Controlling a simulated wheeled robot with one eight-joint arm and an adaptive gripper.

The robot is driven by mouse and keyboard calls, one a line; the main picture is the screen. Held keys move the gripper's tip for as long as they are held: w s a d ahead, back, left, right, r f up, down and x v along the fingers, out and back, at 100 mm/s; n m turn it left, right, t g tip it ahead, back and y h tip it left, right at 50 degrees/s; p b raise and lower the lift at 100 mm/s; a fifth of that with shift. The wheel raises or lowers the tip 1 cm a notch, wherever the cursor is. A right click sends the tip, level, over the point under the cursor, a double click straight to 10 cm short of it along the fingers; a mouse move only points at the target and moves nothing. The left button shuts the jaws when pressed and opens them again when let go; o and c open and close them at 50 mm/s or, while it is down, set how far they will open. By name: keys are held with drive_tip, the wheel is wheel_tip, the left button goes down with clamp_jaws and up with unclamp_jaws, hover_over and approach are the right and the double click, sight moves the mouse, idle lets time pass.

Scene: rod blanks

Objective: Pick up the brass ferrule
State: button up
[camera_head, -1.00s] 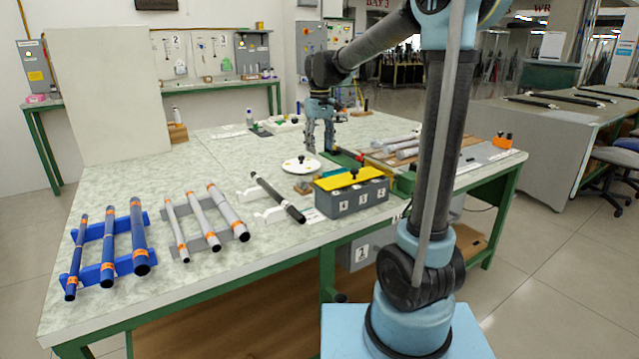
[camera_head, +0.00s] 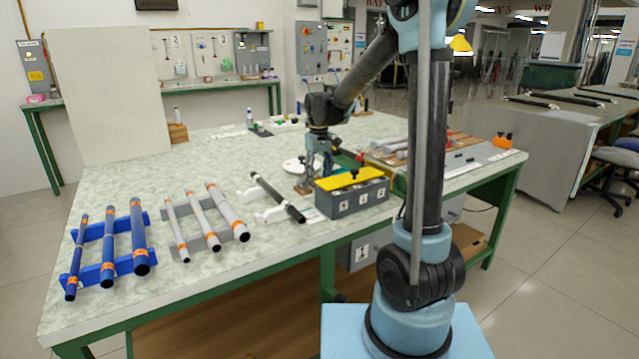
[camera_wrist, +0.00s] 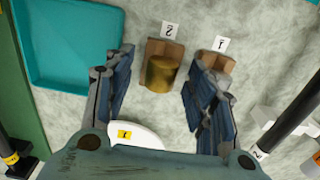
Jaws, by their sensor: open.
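The brass ferrule (camera_wrist: 161,73) is a short gold-brown cylinder in the wrist view. It sits in a brown wooden block (camera_wrist: 151,102) beside a small tag marked 2. My gripper (camera_wrist: 159,88) is open and empty, with one blue-grey finger on each side of the ferrule in the picture. I cannot tell how far above it the fingertips are. In the head view my gripper (camera_head: 320,172) hangs fingers down over the table, behind the grey box with the yellow lid (camera_head: 350,193). I cannot make out the ferrule there.
A second wooden block (camera_wrist: 216,64), tagged 1, is close to the right finger. A teal tray (camera_wrist: 70,45) lies to the left. A white round plate (camera_wrist: 140,133) is below. A black rod (camera_head: 277,196) on white supports is nearby.

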drive_tip(key=shift+f, duration=0.4)
drive_tip(key=c, duration=0.9)
drive_tip(key=shift+r, duration=0.1)
